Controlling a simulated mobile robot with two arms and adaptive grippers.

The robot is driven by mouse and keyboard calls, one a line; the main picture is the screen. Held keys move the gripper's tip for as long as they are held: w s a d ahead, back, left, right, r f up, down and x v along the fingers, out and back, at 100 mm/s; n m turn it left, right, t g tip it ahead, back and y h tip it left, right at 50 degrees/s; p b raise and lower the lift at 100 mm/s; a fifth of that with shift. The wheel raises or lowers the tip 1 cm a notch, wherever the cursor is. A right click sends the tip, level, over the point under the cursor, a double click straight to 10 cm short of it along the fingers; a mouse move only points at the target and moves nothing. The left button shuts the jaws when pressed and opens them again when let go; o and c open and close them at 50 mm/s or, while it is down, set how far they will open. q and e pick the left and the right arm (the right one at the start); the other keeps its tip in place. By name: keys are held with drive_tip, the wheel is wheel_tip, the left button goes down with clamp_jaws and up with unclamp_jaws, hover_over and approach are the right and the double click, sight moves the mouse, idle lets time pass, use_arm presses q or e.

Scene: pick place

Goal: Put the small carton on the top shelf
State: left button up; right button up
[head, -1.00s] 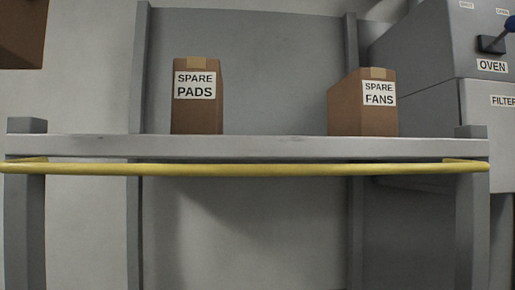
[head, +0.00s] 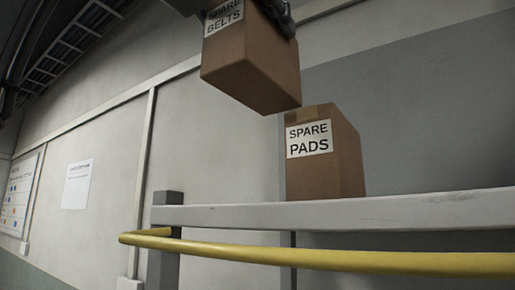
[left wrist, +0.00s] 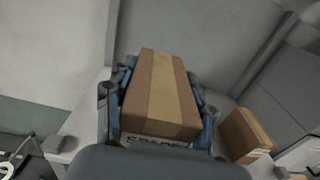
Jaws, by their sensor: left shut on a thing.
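A small brown carton labelled "SPARE BELTS" (head: 250,65) hangs in the air at the top of the head view. My left gripper (head: 282,14) is shut on it from above, partly cut off by the frame edge. In the left wrist view the carton's taped top (left wrist: 160,90) sits between the blue-padded fingers of the gripper (left wrist: 162,108). The top shelf (head: 400,212) lies below the carton. The held carton is tilted in the picture and appears apart from the shelf. My right gripper is not in view.
A carton labelled "SPARE PADS" (head: 325,160) stands on the shelf, below and right of the held carton. A yellow rail (head: 300,257) runs along the shelf's front. The shelf surface left of the standing carton looks free. A grey post (head: 168,198) marks the shelf's left end.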

use_arm(q)
hover_over(261, 114)
wheel_tip(261, 114, down, 2)
drive_tip(key=shift+s+f, duration=0.1)
drive_tip(key=shift+f, duration=0.1)
drive_tip(key=w+f, duration=0.1)
drive_tip(key=f, duration=0.1)
drive_tip(key=w+f+b, duration=0.1)
drive_tip(key=w+f, duration=0.1)
drive_tip(key=f, duration=0.1)
drive_tip(key=w+a+f, duration=0.1)
drive_tip(key=w+f, duration=0.1)
drive_tip(key=f, duration=0.1)
drive_tip(key=shift+f, duration=0.15)
drive_tip(key=shift+a+f, duration=0.2)
drive_tip(key=shift+f, duration=0.2)
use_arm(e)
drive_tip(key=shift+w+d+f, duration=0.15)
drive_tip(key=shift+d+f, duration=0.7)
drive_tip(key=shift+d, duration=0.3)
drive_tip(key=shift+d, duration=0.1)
